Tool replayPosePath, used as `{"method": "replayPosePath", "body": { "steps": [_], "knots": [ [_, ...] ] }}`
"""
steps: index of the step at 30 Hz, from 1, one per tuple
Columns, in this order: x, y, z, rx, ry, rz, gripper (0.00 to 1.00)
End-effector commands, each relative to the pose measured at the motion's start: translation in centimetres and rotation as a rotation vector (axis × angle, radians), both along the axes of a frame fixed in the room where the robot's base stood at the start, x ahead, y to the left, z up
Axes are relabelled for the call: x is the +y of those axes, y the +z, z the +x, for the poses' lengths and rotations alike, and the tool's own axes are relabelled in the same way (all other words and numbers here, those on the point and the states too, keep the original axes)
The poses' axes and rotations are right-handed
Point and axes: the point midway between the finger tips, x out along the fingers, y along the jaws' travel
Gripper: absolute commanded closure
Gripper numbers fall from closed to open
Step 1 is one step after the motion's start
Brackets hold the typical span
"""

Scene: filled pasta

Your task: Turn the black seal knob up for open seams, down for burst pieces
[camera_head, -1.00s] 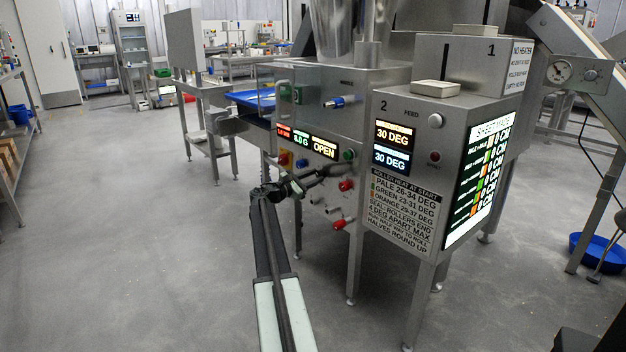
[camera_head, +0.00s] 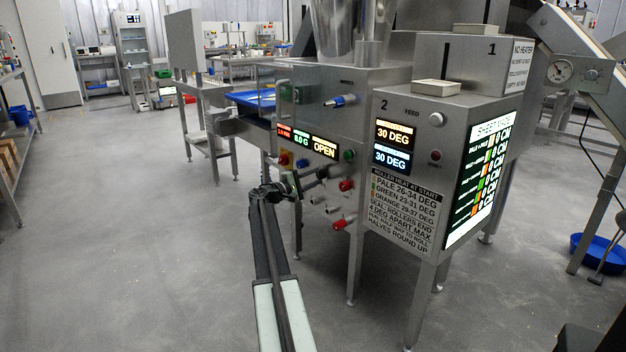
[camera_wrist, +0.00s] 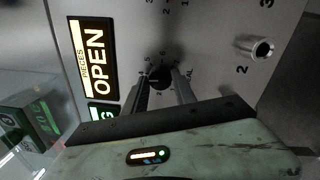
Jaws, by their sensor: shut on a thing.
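The black seal knob (camera_wrist: 160,76) sits on the grey panel, with a printed number scale around it. In the wrist view my gripper (camera_wrist: 161,88) has one finger on each side of the knob and is shut on it. Which way the knob points is too dark to tell. In the head view my gripper (camera_head: 308,181) reaches the front panel of the machine, and the knob cannot be made out there. The lit pieces display (camera_head: 324,147) reads OPEN; it also shows sideways in the wrist view (camera_wrist: 93,58).
Red knobs (camera_head: 346,185) and pale metal knobs sit close right of and below my gripper. A green button (camera_head: 349,155) is above. The cabinet (camera_head: 405,225) at right has two displays reading 30 DEG. The floor at left is clear.

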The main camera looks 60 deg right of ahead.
Motion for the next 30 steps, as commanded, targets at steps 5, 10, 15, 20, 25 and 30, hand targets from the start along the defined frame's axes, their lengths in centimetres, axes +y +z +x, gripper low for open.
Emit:
{"method": "replayPosePath", "body": {
  "steps": [5, 10, 15, 20, 25, 30],
  "knots": [
    [-0.18, 0.13, 0.3, -0.062, 0.009, -0.025, 1.0],
    [-0.18, 0.12, 0.28, -0.094, 0.009, -0.036, 1.0],
    [-0.19, 0.12, 0.26, -0.104, 0.008, -0.039, 1.0],
    [-0.19, 0.12, 0.25, -0.104, 0.008, -0.039, 1.0],
    [-0.19, 0.12, 0.25, -0.104, 0.008, -0.039, 0.59],
    [-0.14, 0.06, 0.15, -0.104, 0.005, -0.038, 0.46]
  ]
}}
